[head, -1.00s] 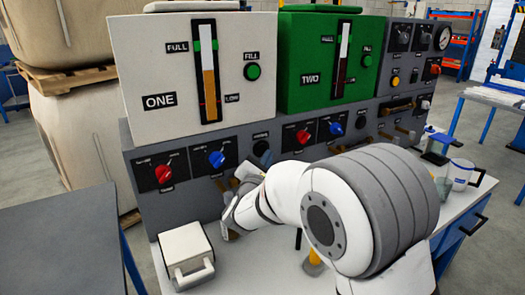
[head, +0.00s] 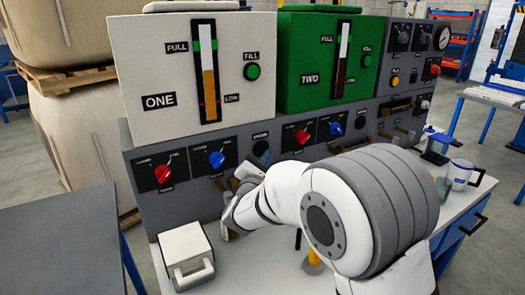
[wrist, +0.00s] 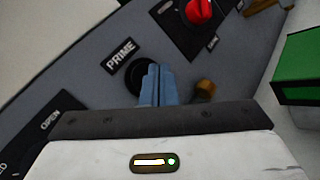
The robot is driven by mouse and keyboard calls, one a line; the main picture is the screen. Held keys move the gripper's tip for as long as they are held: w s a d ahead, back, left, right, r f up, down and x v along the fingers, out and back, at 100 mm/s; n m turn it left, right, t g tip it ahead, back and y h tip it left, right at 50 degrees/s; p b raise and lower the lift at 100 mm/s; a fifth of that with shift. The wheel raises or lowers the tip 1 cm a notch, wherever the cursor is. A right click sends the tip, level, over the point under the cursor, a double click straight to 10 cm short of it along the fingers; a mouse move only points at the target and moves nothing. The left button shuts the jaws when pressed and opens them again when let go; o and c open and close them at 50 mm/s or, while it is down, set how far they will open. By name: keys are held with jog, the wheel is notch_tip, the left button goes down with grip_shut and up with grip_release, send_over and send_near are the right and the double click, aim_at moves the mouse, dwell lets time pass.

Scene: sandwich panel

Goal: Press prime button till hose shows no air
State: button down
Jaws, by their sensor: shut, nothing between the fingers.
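The black round prime button (wrist: 135,76) shows in the wrist view below its PRIME label, on the grey panel. The button also shows in the head view (head: 261,148), to the left of a red knob. My gripper (wrist: 153,68) is shut, with its blue fingers together and empty. Its tips overlap the right side of the button in the wrist view; I cannot tell whether they touch it or press it. In the head view the fingertips are hard to make out beside the arm. I cannot make out a hose in either view.
A white tank marked ONE (head: 140,70) and a green tank marked TWO (head: 305,90) stand above the panel. Red knobs (head: 163,174) and blue knobs (head: 216,159) sit close by. A white handled box (head: 184,245) stands on the bench at left; a mug (head: 461,174) stands at right.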

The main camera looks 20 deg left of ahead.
jog(key=shift+w+a, duration=0.1)
jog(key=shift+a, duration=0.05)
jog(key=shift+w+a+b, duration=0.2)
jog(key=shift+b, duration=0.1)
jog(key=shift+w+a, duration=0.25)
jog(key=shift+a, duration=0.05)
dwell(0.8)
dwell(0.4)
jog(key=shift+s+d+b, duration=0.55)
jog(key=shift+d+b, duration=0.1)
jog(key=shift+b, duration=0.1)
jog(key=shift+s+d+b, duration=1.3)
jog(key=shift+s+d, duration=0.3)
jog(key=shift+d, duration=0.3)
